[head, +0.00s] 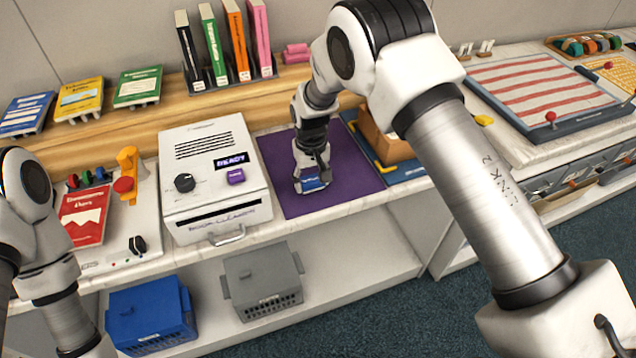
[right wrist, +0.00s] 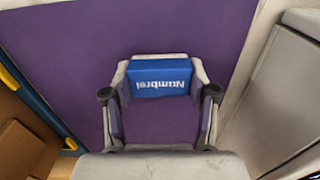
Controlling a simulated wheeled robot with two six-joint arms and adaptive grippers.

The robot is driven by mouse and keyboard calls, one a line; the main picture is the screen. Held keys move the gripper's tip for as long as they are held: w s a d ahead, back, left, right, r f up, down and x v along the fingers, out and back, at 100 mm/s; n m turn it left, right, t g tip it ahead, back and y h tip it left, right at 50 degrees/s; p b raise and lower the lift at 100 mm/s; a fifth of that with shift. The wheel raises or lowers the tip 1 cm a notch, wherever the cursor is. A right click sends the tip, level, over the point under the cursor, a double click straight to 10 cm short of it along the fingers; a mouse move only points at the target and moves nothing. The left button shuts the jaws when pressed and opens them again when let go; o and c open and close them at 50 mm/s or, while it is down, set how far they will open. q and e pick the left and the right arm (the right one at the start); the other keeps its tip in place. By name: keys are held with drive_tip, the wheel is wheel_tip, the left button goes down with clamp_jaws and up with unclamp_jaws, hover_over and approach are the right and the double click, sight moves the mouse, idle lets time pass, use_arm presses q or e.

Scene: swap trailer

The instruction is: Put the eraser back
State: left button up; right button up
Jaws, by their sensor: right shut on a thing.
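My right gripper (head: 312,182) is low over the purple mat (head: 350,187) on the counter. It is shut on a blue block with white lettering, which also shows in the right wrist view (right wrist: 160,76) between the tips of the right gripper (right wrist: 160,90). The lettering looks like "Numbrel" upside down. I cannot tell for sure that this block is the eraser, or whether it touches the mat. Some pink blocks (head: 295,53) lie on the back shelf. My left arm shows at the left edge, but its gripper is out of view.
A white machine (head: 212,150) reading "READY" stands left of the mat. A wooden box (head: 388,145) on a blue tray is to the right. Upright books (head: 224,48) stand behind. Blue (head: 151,315) and grey (head: 262,283) crates sit on the lower shelf.

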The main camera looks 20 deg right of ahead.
sight(313, 178)
drive_tip(key=shift+d+f, duration=0.1)
drive_tip(key=shift+w+d+f, duration=0.15)
drive_tip(key=shift+w+f, duration=0.1)
drive_tip(key=o, duration=1.3)
drive_tip(key=shift+c, duration=0.2)
drive_tip(key=shift+o, duration=0.4)
drive_tip(key=shift+s+r, duration=0.15)
wheel_tip(313, 178, up, 12)
drive_tip(key=b, duration=0.1)
